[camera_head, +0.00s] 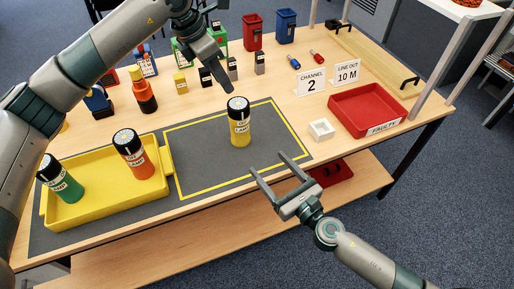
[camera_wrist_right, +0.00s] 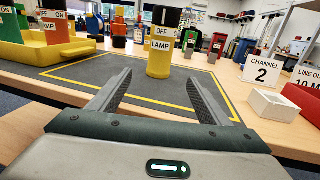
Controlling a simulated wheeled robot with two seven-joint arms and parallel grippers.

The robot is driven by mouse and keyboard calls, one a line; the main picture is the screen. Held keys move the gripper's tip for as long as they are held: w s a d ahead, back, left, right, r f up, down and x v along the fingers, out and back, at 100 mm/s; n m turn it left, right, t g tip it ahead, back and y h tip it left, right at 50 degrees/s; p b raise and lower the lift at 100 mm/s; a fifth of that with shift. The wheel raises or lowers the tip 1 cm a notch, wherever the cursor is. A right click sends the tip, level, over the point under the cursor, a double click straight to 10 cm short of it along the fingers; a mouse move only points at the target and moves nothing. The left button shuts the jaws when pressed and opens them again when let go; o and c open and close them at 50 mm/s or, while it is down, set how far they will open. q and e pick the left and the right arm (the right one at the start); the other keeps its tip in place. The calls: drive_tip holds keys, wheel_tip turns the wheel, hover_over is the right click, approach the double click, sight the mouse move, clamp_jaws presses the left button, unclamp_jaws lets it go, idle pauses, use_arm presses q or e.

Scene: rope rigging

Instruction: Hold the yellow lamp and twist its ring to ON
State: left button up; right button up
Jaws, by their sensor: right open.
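The yellow lamp (camera_head: 240,131) stands upright on the dark mat, inside the yellow outline, with a dark ring and cap on top. In the right wrist view the yellow lamp (camera_wrist_right: 159,63) shows an OFF label on its upper part and a LAMP label below. My left gripper (camera_head: 226,98) hangs just above and left of the lamp's top, apart from it; its finger gap cannot be made out. My right gripper (camera_head: 268,165) is open and empty at the mat's front right corner, its fingers pointing toward the lamp. The lamp lies beyond the fingertips in the right wrist view (camera_wrist_right: 159,92).
A white box (camera_head: 321,130) and a red FAULTY tray (camera_head: 366,108) are right of the mat. Several small items stand behind. The mat around the lamp is clear.

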sight(245, 137)
drive_tip(key=x, duration=1.7)
drive_tip(key=shift+c, duration=0.3)
drive_tip(key=shift+f, duration=0.1)
drive_tip(key=c, duration=1.2)
